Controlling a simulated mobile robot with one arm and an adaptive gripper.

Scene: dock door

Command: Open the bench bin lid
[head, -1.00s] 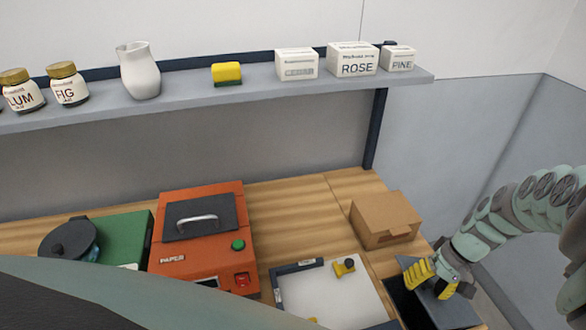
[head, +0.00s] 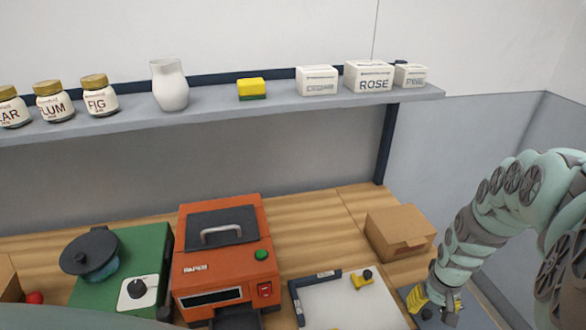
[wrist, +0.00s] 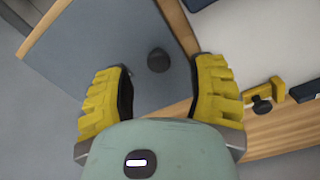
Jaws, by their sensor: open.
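The bench bin lid (wrist: 95,55) is a flat blue-grey panel with a round black knob (wrist: 158,60) in the wrist view. In the head view, a grey part of the bin (head: 405,294) shows at the bench's lower right, mostly behind my gripper. My gripper (wrist: 165,72) is open, its yellow fingers to either side and the knob showing between the tips. I see no grip on the knob, and the gap to it is hard to judge. My gripper also shows in the head view (head: 435,303). Whether the lid is shut or raised is unclear.
A cardboard box (head: 400,233) stands just behind the bin. A white board (head: 335,305) with a yellow clamp (head: 362,279) lies to its left. An orange machine (head: 225,255) stands farther left. A shelf (head: 290,103) with jars and boxes runs above.

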